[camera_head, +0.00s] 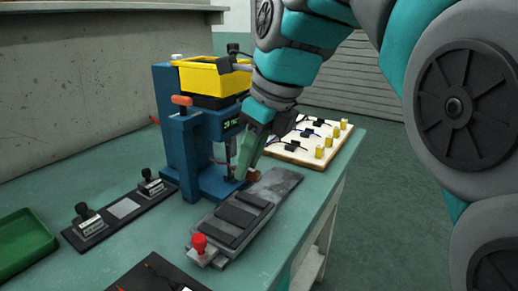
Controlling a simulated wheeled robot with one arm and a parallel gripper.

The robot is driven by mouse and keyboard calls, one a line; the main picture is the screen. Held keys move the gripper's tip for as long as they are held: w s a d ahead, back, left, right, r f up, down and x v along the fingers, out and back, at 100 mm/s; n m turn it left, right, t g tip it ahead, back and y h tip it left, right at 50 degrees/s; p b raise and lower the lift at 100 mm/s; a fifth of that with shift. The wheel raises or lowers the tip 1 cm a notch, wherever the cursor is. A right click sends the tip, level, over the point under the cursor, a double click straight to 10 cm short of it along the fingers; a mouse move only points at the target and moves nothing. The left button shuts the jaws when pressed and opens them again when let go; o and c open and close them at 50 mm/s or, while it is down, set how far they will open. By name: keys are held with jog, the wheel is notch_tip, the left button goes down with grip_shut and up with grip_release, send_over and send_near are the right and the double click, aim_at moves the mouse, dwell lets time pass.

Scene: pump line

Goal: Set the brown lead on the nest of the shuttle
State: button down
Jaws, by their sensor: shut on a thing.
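My gripper (241,175) points down at the front of the blue press, its green fingers close together. It is shut on the brown lead, of which only a small orange-brown part (253,174) shows beside the fingertips; the fingers hide the rest. What I take for the shuttle is a long grey slide (284,183) with dark plates on top and a red knob at its near end. It lies in front of the press, just right of and below the fingertips. I cannot make out the nest clearly.
The blue press (168,120) carries a yellow bin (205,80). Behind my gripper lies a pale board (290,155) with black parts and several yellow posts. A dark strip with two black-knobbed stamps (125,208) and a green tray (22,243) are at left.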

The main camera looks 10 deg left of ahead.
aim_at(245, 209)
jog(key=shift+s+f, duration=0.1)
jog(key=shift+f, duration=1)
notch_tip(245, 209, down, 2)
jog(key=shift+f+b, duration=0.1)
jog(key=shift+b, duration=1.15)
jog(key=shift+f+p, duration=0.35)
jog(key=shift+f, duration=0.1)
jog(key=shift+f+p, duration=0.15)
jog(key=shift+p, duration=0.8)
jog(key=shift+d+f, duration=0.1)
jog(key=shift+f, duration=0.6)
